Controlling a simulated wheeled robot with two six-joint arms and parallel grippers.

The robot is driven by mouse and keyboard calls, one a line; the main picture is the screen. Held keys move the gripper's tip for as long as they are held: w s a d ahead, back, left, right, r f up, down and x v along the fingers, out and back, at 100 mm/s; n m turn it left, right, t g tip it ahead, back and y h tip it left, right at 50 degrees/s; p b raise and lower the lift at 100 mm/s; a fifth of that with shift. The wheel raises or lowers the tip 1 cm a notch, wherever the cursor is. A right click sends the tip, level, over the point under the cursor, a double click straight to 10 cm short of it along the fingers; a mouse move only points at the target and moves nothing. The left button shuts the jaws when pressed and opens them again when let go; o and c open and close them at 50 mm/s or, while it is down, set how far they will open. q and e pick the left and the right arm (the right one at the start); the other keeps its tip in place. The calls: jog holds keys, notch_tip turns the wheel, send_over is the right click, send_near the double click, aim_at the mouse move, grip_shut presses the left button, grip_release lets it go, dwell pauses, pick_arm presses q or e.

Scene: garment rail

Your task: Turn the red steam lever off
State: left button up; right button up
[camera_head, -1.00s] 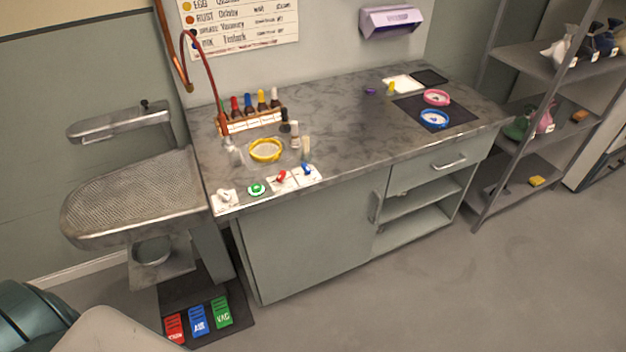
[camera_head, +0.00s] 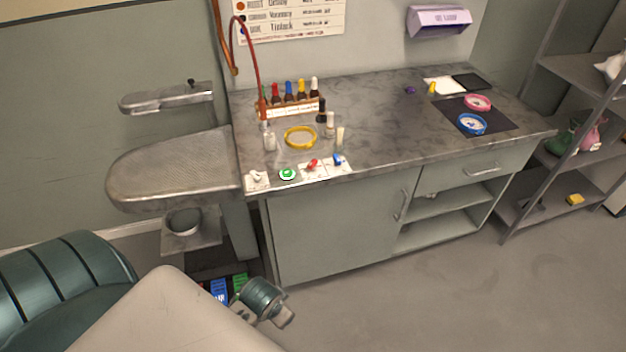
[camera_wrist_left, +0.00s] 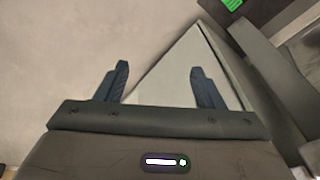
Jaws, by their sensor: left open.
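The red lever (camera_head: 313,163) sits on a small white plate at the front left edge of the grey counter (camera_head: 385,145). A white lever (camera_head: 257,176) and a green round control (camera_head: 288,173) are to its left. A blue lever (camera_head: 338,159) is to its right. A teal and grey part of my arm shows low in the head view, in front of the cabinet and well below the levers. My right gripper is not in view.
A perforated pressing board (camera_head: 170,170) stands left of the counter. A yellow ring (camera_head: 300,137) and several bottles stand behind the levers. Foot pedals, including a blue one (camera_head: 219,290), are partly hidden by my body. The floor (camera_head: 440,290) at the right is clear.

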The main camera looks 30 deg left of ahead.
pick_arm(q)
jog(key=w+r+m, duration=0.2)
jog(key=w+r, duration=0.3)
jog(key=r, duration=0.2)
jog(key=m+g, duration=0.3)
jog(key=m, duration=1)
send_near(312, 162)
jog(key=shift+h, duration=0.4)
jog(key=f+p, duration=0.1)
jog(key=f, duration=0.1)
jog(key=f+p, duration=0.1)
jog(key=f, duration=0.2)
jog(key=f+p, duration=0.1)
jog(key=f, duration=0.1)
jog(key=shift+s+a+f, duration=0.1)
jog(key=shift+a+f, duration=0.15)
jog(key=shift+a, duration=0.05)
jog(key=shift+f+p, duration=0.3)
jog(key=shift+f, duration=0.2)
jog(key=shift+c, duration=0.2)
jog(key=c, duration=0.9)
